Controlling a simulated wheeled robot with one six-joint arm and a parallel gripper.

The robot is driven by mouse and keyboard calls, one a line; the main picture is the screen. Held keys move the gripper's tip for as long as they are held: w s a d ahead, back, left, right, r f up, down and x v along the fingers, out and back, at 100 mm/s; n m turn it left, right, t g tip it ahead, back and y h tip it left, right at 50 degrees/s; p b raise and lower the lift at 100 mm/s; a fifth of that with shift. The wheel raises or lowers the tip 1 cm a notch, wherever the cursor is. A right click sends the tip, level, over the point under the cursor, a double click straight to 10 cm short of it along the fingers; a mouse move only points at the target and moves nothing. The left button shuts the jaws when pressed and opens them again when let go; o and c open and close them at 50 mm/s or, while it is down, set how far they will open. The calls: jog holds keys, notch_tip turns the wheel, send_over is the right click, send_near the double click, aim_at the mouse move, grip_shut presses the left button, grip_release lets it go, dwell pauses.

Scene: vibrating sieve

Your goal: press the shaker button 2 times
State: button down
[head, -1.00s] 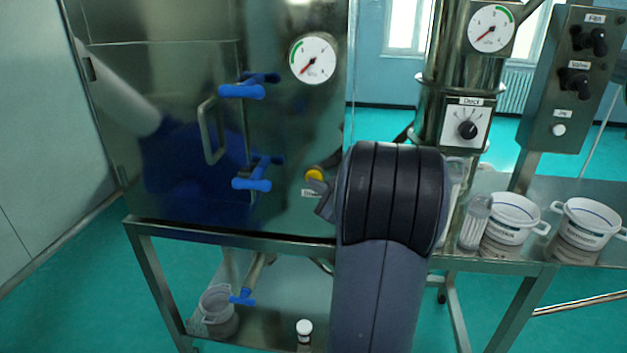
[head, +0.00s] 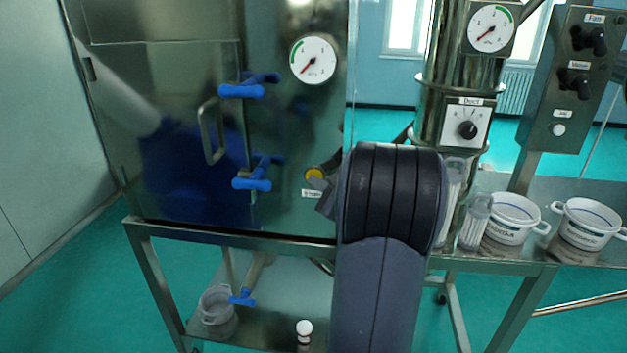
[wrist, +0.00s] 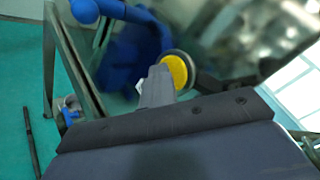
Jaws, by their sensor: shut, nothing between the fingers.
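The yellow round shaker button (head: 313,174) sits on the steel cabinet front, below the gauge, with a small, partly covered label under it. In the wrist view the yellow button (wrist: 177,71) shows in a dark ring, its left edge close to my fingertips. My gripper (head: 326,186) is shut and empty, just right of and below the button in the head view; my arm hides most of it. In the wrist view my gripper (wrist: 156,80) points at the button's left side. I cannot tell whether it touches the button.
The cabinet front (head: 290,130) carries blue-handled latches (head: 252,184) and a gauge (head: 313,60) near the button. A control box (head: 570,80) and a dial panel (head: 466,126) stand right. White tubs (head: 512,232) and a clear tube container (head: 475,222) sit on the right table.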

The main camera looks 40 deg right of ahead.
jog(key=shift+s, duration=0.1)
jog(key=shift+s+a+b, duration=0.65)
jog(key=shift+s+a, duration=0.05)
jog(key=shift+a, duration=0.15)
jog(key=s+a+b, duration=0.1)
jog(key=a, duration=0.1)
jog(key=s+a+b, duration=0.1)
jog(key=s+a, duration=0.1)
jog(key=shift+s, duration=0.1)
dwell(0.4)
jog(key=shift+d, duration=0.2)
dwell(0.4)
jog(key=w+d+p, duration=0.1)
jog(key=p, duration=0.2)
jog(key=shift+r, duration=0.2)
